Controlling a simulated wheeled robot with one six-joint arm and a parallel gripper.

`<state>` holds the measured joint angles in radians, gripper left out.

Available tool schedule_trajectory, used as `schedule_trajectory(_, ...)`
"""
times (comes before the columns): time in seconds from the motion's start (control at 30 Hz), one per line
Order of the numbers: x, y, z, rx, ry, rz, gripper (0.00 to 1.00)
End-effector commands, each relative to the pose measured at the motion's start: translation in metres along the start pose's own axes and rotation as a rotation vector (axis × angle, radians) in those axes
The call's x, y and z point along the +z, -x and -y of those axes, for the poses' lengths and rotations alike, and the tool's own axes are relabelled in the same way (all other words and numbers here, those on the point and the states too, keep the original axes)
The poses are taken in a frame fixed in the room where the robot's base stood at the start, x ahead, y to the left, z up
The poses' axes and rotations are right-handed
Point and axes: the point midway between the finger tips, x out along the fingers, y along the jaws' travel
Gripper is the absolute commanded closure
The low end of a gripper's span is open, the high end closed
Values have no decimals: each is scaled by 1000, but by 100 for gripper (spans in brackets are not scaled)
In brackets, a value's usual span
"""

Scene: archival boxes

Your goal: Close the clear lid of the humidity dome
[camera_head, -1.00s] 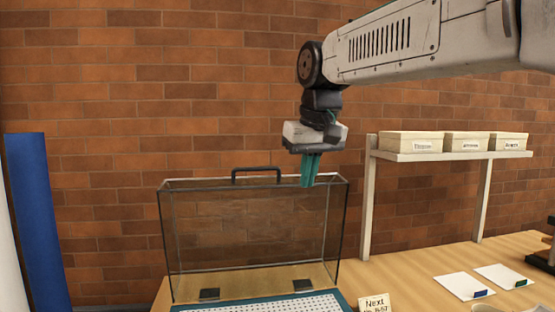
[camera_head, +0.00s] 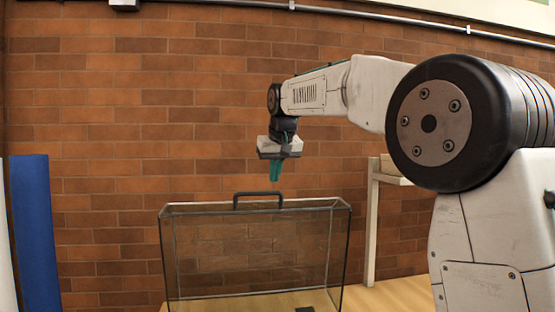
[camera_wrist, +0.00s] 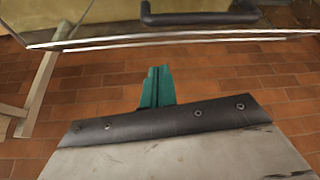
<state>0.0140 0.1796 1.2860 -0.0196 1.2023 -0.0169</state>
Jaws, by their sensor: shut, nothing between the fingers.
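The clear lid (camera_head: 195,250) of the humidity dome stands raised and upright in the head view, with a dark handle (camera_head: 258,194) on its top edge. The lid's edge (camera_wrist: 90,42) and the handle (camera_wrist: 200,18) also show across the top of the wrist view. My gripper (camera_head: 276,180) has teal fingers pointing down, shut and empty. It appears just above the handle's right end in the head view, apart from it. The fingers also show in the wrist view (camera_wrist: 157,88). The dome's base is out of view.
A brick wall (camera_head: 120,130) is behind. A white shelf stand (camera_head: 372,235) is to the right, partly hidden by my arm. A wooden table (camera_head: 400,290) shows at lower right. A blue upright panel (camera_head: 35,230) stands at the left.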

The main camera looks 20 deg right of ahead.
Motion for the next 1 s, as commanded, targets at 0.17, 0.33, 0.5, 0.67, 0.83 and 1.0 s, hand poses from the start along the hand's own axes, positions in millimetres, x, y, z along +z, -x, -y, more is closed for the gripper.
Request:
schedule_trajectory(0.17,10,-18,0,0,-1,-2,100)
schedule_trajectory(0.33,30,-12,-1,0,-1,-1,100)
schedule_trajectory(0.5,37,-10,0,0,-1,-1,100)
schedule_trajectory(0.67,38,-9,0,0,-1,0,100)
schedule_trajectory(0.83,38,-9,0,0,-1,-1,100)
schedule_trajectory(1.0,42,-6,3,3,3,-17,100)
